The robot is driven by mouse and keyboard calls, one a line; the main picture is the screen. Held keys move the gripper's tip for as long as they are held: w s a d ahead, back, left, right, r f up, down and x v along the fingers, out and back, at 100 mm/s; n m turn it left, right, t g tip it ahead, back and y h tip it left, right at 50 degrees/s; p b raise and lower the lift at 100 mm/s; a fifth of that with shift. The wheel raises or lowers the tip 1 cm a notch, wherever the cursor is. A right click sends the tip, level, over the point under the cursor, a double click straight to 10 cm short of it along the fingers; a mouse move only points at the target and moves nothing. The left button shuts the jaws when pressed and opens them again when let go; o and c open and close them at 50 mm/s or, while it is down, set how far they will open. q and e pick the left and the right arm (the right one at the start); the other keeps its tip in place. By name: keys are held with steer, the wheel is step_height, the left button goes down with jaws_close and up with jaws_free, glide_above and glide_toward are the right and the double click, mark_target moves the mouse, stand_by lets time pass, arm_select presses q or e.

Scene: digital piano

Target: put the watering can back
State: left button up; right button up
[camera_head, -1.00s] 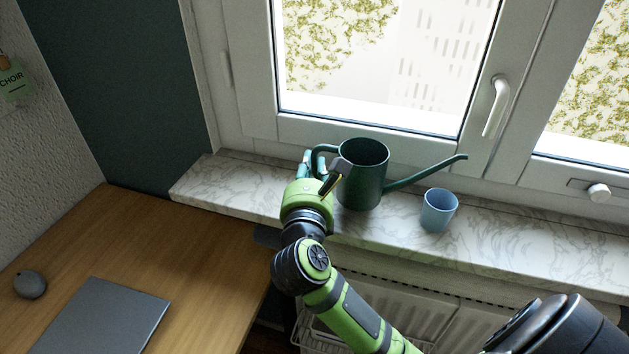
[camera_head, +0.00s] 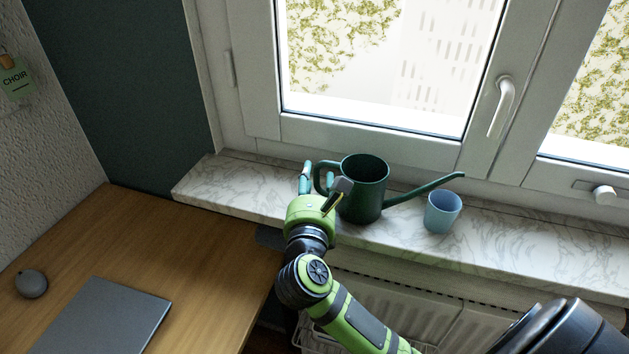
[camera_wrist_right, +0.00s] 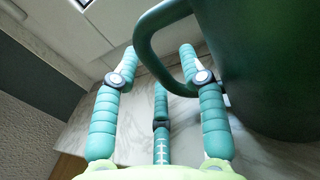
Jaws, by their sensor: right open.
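The dark green watering can (camera_head: 364,190) stands upright on the marble windowsill (camera_head: 240,185), its handle to the left and its spout to the right. In the right wrist view the can's body (camera_wrist_right: 270,60) fills the right side and its handle (camera_wrist_right: 150,45) loops at the top centre. My right gripper (camera_head: 318,175) is open at the left of the can, at the handle. In the wrist view its teal fingers (camera_wrist_right: 155,65) are spread, with the handle's lower part close to the right finger; I cannot tell whether they touch. My left gripper is not in view.
A light blue cup (camera_head: 442,212) stands on the sill under the spout tip, close to it. The window frame (camera_head: 400,148) rises behind the can. A wooden desk (camera_head: 190,260) with a grey laptop (camera_head: 103,318) and a mouse (camera_head: 31,283) is at left. The sill's left end is clear.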

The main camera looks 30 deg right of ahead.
steer(key=shift+r, duration=0.15)
steer(key=b+v, duration=0.2)
steer(key=v, duration=1)
steer(key=shift+r, duration=0.1)
